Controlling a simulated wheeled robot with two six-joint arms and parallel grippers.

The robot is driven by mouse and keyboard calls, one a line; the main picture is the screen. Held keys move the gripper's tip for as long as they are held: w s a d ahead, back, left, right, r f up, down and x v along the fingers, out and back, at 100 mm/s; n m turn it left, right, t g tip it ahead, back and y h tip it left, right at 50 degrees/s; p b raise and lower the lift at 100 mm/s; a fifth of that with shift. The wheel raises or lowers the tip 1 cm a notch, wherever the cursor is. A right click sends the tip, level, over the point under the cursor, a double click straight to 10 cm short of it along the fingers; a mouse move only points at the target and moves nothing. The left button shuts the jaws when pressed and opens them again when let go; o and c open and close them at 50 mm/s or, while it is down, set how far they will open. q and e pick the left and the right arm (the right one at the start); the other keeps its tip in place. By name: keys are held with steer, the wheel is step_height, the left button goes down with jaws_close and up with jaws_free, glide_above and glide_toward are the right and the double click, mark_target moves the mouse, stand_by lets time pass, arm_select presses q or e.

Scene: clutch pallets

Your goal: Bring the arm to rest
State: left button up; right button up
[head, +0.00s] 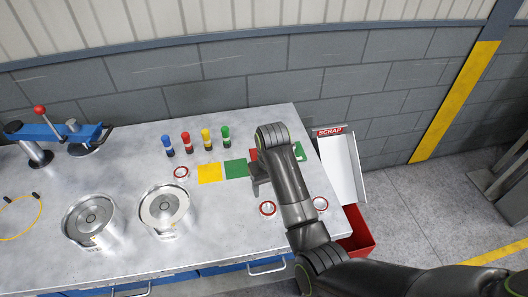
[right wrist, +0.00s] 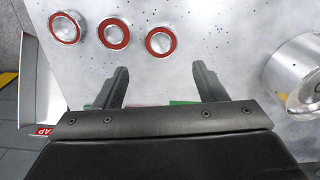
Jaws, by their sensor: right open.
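My right arm reaches over the right part of the grey metal table (head: 130,150). Its gripper (head: 257,180) is above the table near the coloured squares, partly hidden by its own arm. In the right wrist view the two fingers of the right gripper (right wrist: 160,74) stand wide apart with nothing between them. Three red-rimmed round parts (right wrist: 114,34) lie in a row beyond the fingertips, apart from them. My left gripper is not in view.
Two metal drums (head: 164,207) stand front left. Blue, red, yellow and green markers (head: 206,139) stand at the back. A yellow square (head: 209,173) and green square (head: 236,168) lie beside the gripper. A blue press (head: 55,132) is far left. A red scrap bin (head: 358,240) stands right.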

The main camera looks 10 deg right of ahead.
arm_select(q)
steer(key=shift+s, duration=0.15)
